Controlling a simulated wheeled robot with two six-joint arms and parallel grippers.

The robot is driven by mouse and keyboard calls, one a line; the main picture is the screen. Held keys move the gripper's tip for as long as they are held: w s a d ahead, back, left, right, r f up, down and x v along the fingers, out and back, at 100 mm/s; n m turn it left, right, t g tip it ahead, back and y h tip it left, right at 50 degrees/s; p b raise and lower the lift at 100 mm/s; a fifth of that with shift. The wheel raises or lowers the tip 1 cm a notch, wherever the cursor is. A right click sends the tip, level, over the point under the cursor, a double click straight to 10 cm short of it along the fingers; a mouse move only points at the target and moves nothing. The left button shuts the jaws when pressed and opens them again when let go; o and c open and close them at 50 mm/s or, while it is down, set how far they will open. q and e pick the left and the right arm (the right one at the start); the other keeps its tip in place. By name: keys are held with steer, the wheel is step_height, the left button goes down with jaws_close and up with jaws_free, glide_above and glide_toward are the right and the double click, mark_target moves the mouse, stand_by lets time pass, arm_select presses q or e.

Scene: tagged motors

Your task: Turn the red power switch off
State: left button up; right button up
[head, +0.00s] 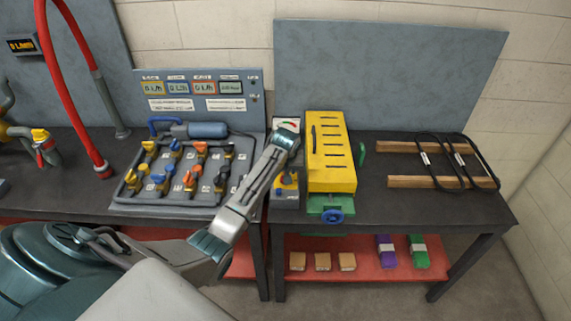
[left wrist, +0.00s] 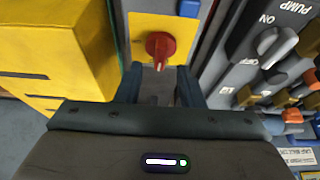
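The red power switch (left wrist: 160,46) is a round red knob with a handle on a yellow plate (left wrist: 143,25), seen in the left wrist view. The handle points toward my gripper. My left gripper (left wrist: 160,70) is open, one finger on each side of the handle's line, with nothing held. I cannot tell whether a finger touches the knob. In the head view my left arm (head: 256,180) reaches up over the narrow grey unit (head: 285,203) with the yellow parts. The red knob and the fingertips are not clear there. My right gripper is not in view.
A tall yellow box (head: 332,150) stands close beside the grey unit, with a green clamp (head: 328,202) at its front. A panel of coloured valves (head: 180,180) lies to the left. Black loops (head: 455,165) lie on wooden strips at the right.

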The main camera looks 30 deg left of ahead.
arm_select(q)
steer(key=b+v, duration=0.1)
steer(key=v, duration=0.6)
steer(key=shift+r+b, duration=0.15)
steer(key=shift+b, duration=0.15)
